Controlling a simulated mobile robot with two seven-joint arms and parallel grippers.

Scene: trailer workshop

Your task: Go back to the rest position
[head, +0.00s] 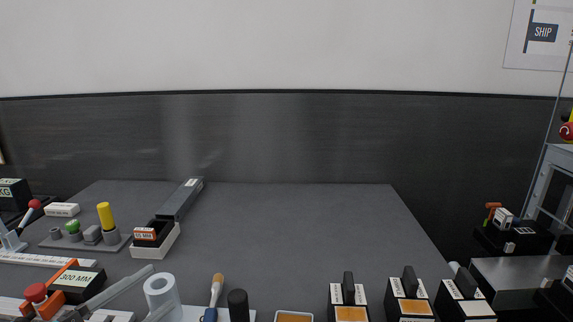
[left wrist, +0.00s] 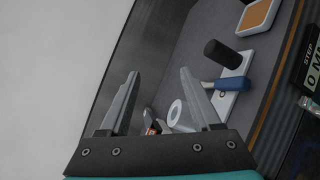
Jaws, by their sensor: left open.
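My left gripper (head: 166,284) shows at the lower left of the head view, its grey fingers reaching in over the near part of the bench. In the left wrist view the two fingers of the left gripper (left wrist: 159,75) stand wide apart with nothing between their tips. A white roll (head: 158,287) is close to the fingers in the head view; whether they touch it cannot be told. The roll also shows beyond the fingers in the left wrist view (left wrist: 180,112). My right gripper is in neither view.
Several black-handled blocks (head: 348,295) line the front right. The middle of the grey bench (head: 300,235) is clear.

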